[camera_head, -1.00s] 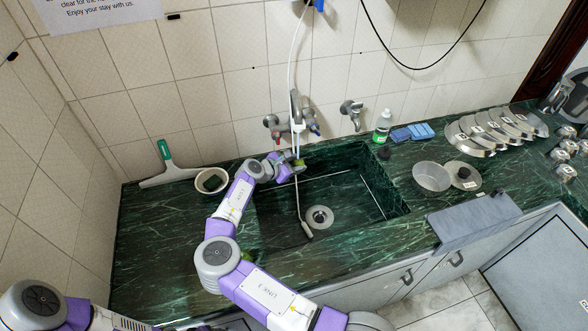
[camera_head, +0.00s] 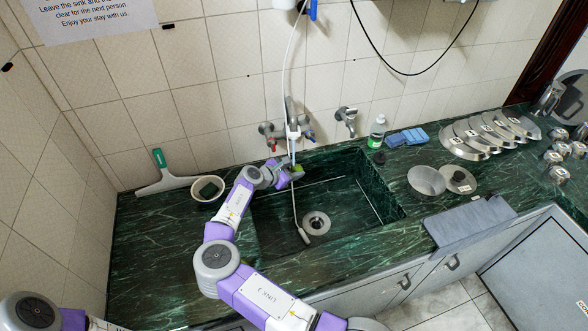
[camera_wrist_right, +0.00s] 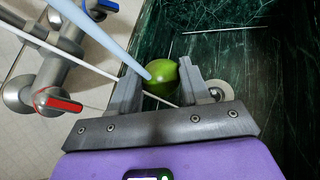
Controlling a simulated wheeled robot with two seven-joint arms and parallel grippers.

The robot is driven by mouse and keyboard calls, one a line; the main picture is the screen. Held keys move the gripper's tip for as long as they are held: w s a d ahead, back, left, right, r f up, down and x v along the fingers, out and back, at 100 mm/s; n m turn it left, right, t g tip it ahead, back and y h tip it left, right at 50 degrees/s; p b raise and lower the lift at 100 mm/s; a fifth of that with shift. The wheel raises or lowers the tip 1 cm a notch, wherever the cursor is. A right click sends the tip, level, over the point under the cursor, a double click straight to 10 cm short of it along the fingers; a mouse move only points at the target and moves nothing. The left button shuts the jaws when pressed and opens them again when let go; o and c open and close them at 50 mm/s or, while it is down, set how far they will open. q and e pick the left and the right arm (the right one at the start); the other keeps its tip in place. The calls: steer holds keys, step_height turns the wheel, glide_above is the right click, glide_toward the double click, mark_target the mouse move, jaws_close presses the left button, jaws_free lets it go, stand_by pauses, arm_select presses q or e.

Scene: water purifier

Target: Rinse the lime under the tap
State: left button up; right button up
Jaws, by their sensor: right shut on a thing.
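My right gripper (camera_head: 288,175) is shut on the lime (camera_head: 297,169) over the back left part of the green marble sink (camera_head: 345,208). In the right wrist view the glossy green lime (camera_wrist_right: 161,77) sits between the two grey fingers of the gripper (camera_wrist_right: 162,88). The wall tap (camera_head: 284,132) is just above and behind, with a red-marked handle (camera_wrist_right: 50,103) and a blue-marked handle (camera_wrist_right: 99,8). Its pale spout (camera_wrist_right: 105,38) reaches to the lime in the wrist view; whether they touch is unclear. No water stream is visible. My left gripper is out of view.
A thin white hose (camera_head: 295,209) hangs into the sink near the drain (camera_head: 316,223). A bowl (camera_head: 207,189) and squeegee (camera_head: 163,178) lie left. A bottle (camera_head: 377,131), blue sponges (camera_head: 407,138), a metal pan (camera_head: 427,181) and a grey cloth (camera_head: 470,226) are right.

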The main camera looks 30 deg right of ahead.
steer(key=shift+w+a, duration=0.1)
steer(key=shift+a, duration=0.05)
steer(key=shift+w+a, duration=0.15)
steer(key=shift+a, duration=0.05)
stand_by(0.3)
steer(key=shift+d, duration=0.1)
steer(key=shift+s+d, duration=0.25)
steer(key=shift+a, duration=0.1)
stand_by(0.3)
steer(key=shift+s+a+p, duration=0.95)
steer(key=shift+s+a, duration=0.15)
steer(key=shift+s, duration=0.25)
steer(key=shift+s+a+p, duration=0.95)
steer(key=shift+s+a, duration=0.1)
steer(key=shift+s, duration=0.3)
